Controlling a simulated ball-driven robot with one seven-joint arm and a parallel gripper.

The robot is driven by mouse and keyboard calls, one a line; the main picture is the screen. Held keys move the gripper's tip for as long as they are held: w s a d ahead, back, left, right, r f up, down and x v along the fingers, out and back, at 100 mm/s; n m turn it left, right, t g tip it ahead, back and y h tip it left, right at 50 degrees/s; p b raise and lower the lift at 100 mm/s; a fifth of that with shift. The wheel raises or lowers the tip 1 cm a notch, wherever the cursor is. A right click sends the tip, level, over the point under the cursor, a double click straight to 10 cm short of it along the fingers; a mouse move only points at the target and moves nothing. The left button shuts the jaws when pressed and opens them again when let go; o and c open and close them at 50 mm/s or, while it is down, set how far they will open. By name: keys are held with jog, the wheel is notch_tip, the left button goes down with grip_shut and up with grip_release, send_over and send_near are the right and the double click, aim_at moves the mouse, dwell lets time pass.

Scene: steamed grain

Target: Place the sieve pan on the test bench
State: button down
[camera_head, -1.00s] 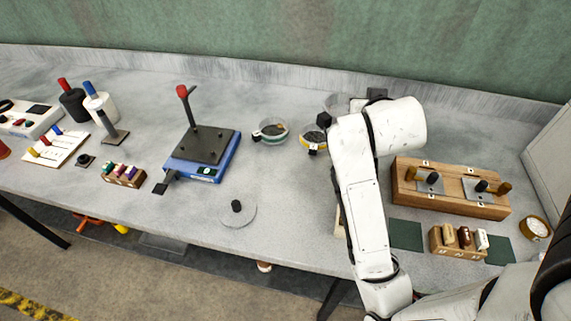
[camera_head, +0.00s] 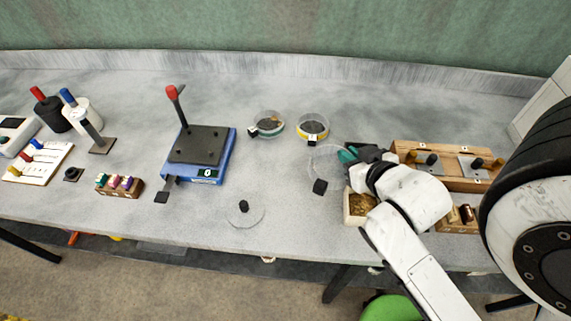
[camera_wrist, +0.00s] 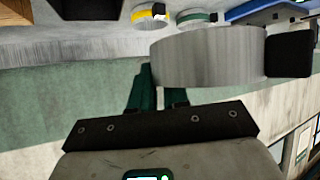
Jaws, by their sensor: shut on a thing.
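The sieve pan (camera_head: 326,149) is a pale, round, see-through-looking pan with a black block handle (camera_head: 320,186), right of the bench's middle. In the wrist view it is a grey metal ring (camera_wrist: 205,55) with the black handle (camera_wrist: 289,50) at its right. My gripper (camera_head: 347,156) is shut on the pan's rim with green fingers, which also show in the wrist view (camera_wrist: 158,92). Part of the grip is hidden behind the pan wall. I cannot tell whether the pan touches the grey test bench (camera_head: 285,200).
A small grain-filled box (camera_head: 358,208) stands just below my gripper. Teal-banded (camera_head: 268,124) and yellow-banded (camera_head: 313,127) pans stand behind. A clear disc with a black knob (camera_head: 245,207) lies left. Bare bench lies between.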

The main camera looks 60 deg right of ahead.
jog(key=w+d+f+b, duration=0.1)
jog(key=w+b, duration=0.1)
jog(key=b, duration=0.1)
jog(key=w+d+f+b, duration=0.1)
jog(key=w+f+b, duration=0.1)
jog(key=w+b, duration=0.1)
jog(key=w+d+f+b, duration=0.1)
jog(key=w+b, duration=0.2)
jog(key=shift+d+f, duration=0.3)
send_over(303, 164)
jog(key=f, duration=0.3)
jog(key=f+b, duration=0.1)
jog(key=shift+s+a+f, duration=0.2)
jog(key=shift+s+f, duration=0.1)
jog(key=shift+s, duration=0.1)
jog(key=shift+w+d+f, duration=0.1)
jog(key=shift+w+f, duration=0.05)
jog(key=shift+f, duration=0.05)
jog(key=shift+w+f, duration=0.15)
jog(key=shift+f, duration=1.55)
jog(key=shift+f, duration=0.15)
jog(key=c, duration=1.1)
grip_release()
